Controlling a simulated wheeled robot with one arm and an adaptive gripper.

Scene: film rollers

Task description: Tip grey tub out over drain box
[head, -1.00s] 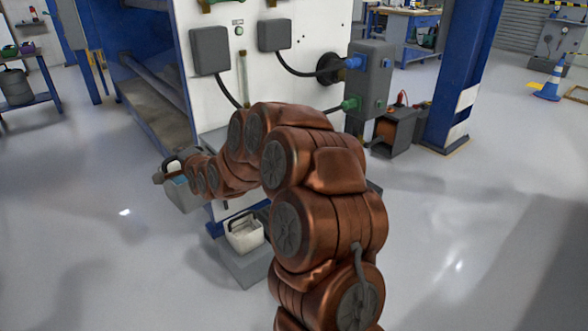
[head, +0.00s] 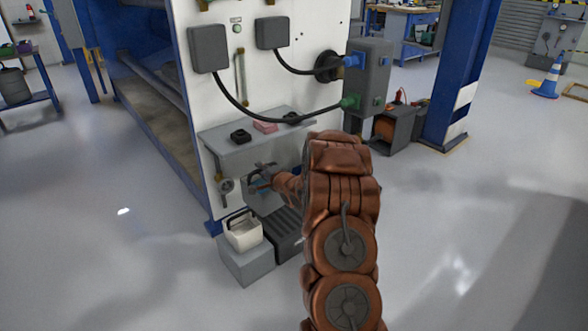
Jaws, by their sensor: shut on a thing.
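My gripper (head: 264,175) is shut on the grey tub (head: 261,187), low under the shelf on the front of the white machine. The drain box, apparently the dark ribbed box (head: 287,238) on the floor, lies below my gripper. My arm hides some of the space to its right.
A cream tub with a dark handle (head: 243,234) stands on a grey block (head: 246,265) left of the ribbed box. The shelf (head: 255,137) above holds small black items and a pink block. Open floor lies left and in front.

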